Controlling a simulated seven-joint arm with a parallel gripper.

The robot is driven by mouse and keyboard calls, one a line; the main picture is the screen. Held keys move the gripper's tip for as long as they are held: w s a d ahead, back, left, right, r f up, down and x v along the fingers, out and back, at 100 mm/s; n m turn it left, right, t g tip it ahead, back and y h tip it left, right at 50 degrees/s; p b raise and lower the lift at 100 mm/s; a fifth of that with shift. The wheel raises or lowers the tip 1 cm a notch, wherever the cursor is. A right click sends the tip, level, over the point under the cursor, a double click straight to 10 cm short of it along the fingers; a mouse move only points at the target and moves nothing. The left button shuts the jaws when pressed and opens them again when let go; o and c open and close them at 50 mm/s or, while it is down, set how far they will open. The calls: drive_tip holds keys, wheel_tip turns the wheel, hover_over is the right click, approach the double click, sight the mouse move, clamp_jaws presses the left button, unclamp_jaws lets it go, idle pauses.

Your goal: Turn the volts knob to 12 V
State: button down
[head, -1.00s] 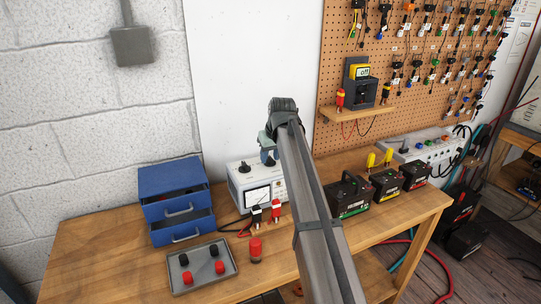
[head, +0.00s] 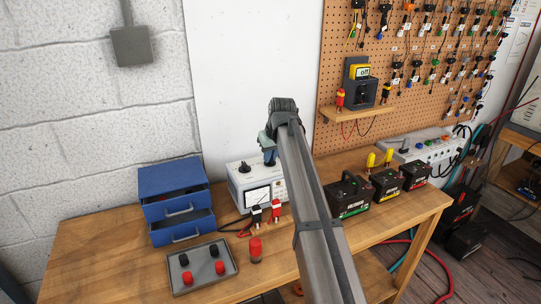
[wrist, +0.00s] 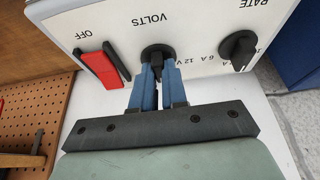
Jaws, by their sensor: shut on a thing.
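The volts knob (wrist: 157,55) is black and sits on the white charger's panel in the wrist view, beside the word VOLTS, which appears upside down. My gripper (wrist: 157,75) has its blue fingers on either side of this knob and is shut on it. The fingers hide part of the knob and nearby markings, so its exact setting cannot be read. A "12 V" mark shows just right of the fingers. In the head view, the charger (head: 236,190) stands on the bench and my gripper (head: 270,161) is at its top, where the volts knob is hidden.
A black rate knob (wrist: 238,48) sits to the right on the panel and a red switch (wrist: 102,68) marked OFF to the left. Blue drawers (head: 170,190), a grey tray with red and black caps (head: 225,285) and several batteries (head: 348,197) stand on the bench.

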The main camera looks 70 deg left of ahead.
drive_tip(key=shift+n, duration=0.3)
drive_tip(key=n+g, duration=0.1)
drive_tip(key=n, duration=0.1)
drive_tip(key=n+g, duration=0.1)
drive_tip(key=n, duration=0.2)
drive_tip(key=shift+w+a+n+h, duration=0.1)
drive_tip(key=shift+w+n+h, duration=0.1)
drive_tip(key=shift+n+h, duration=0.1)
drive_tip(key=n+g, duration=0.1)
drive_tip(key=n, duration=0.1)
drive_tip(key=n+g+h, duration=0.1)
drive_tip(key=n, duration=0.2)
drive_tip(key=shift+n+h, duration=0.3)
drive_tip(key=c, duration=1.2)
unclamp_jaws()
drive_tip(key=shift+o, duration=0.2)
drive_tip(key=shift+r, duration=0.15)
drive_tip(key=v, duration=1.3)
drive_tip(key=shift+r, duration=0.3)
